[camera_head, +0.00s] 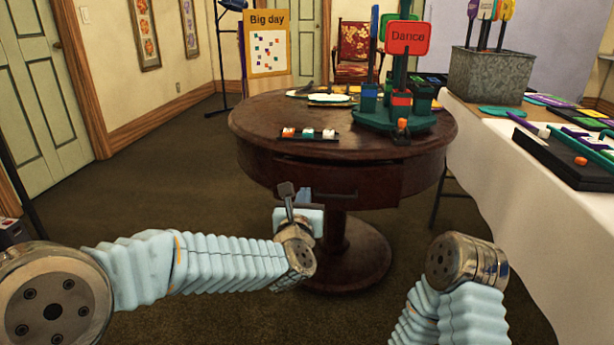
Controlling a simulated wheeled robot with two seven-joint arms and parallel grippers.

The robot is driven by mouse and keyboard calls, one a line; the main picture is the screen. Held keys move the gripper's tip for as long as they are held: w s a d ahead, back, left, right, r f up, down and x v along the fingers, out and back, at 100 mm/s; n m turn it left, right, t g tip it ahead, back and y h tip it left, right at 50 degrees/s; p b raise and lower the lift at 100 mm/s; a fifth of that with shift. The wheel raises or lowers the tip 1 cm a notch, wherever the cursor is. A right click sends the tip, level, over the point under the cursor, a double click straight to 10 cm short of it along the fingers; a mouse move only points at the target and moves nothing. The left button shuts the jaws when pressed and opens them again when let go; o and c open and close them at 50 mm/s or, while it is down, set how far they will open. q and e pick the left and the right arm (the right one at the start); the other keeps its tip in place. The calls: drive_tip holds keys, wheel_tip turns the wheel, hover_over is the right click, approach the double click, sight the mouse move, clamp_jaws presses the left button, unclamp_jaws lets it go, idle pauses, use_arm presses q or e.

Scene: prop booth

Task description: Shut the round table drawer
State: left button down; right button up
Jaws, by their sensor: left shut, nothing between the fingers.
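The round table (255,125) is dark wood on a central pedestal with a round base. Its drawer (335,184) is in the curved apron on the side facing me, with a dark handle low on its front. I cannot tell how far the drawer stands out. My left gripper (287,191) is shut and empty, fingers pointing up, in front of the drawer's left part. I cannot tell whether it touches the wood. The gripper and its wrist hide part of the table's underside. My right arm's wrist shows at lower right, but its gripper is not seen.
The tabletop holds a small tray of blocks (308,134) and a green stand with a red "Dance" sign (408,38). A white-clothed table (500,190) with a metal planter (490,77) stands close on the right.

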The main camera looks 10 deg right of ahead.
sight(311, 171)
use_arm(q)
drive_tip(key=p+x, duration=0.1)
drive_tip(key=x, duration=0.8)
drive_tip(key=shift+w+d+p, duration=0.1)
drive_tip(key=shift+w+p, duration=0.2)
drive_tip(key=shift+w, duration=0.1)
drive_tip(key=shift+w+f, duration=0.1)
drive_tip(key=shift+b+x, duration=0.6)
drive_tip(key=shift+x, duration=0.3)
drive_tip(key=shift+w+d, duration=0.1)
drive_tip(key=shift+w, duration=0.2)
drive_tip(key=shift+s, duration=0.1)
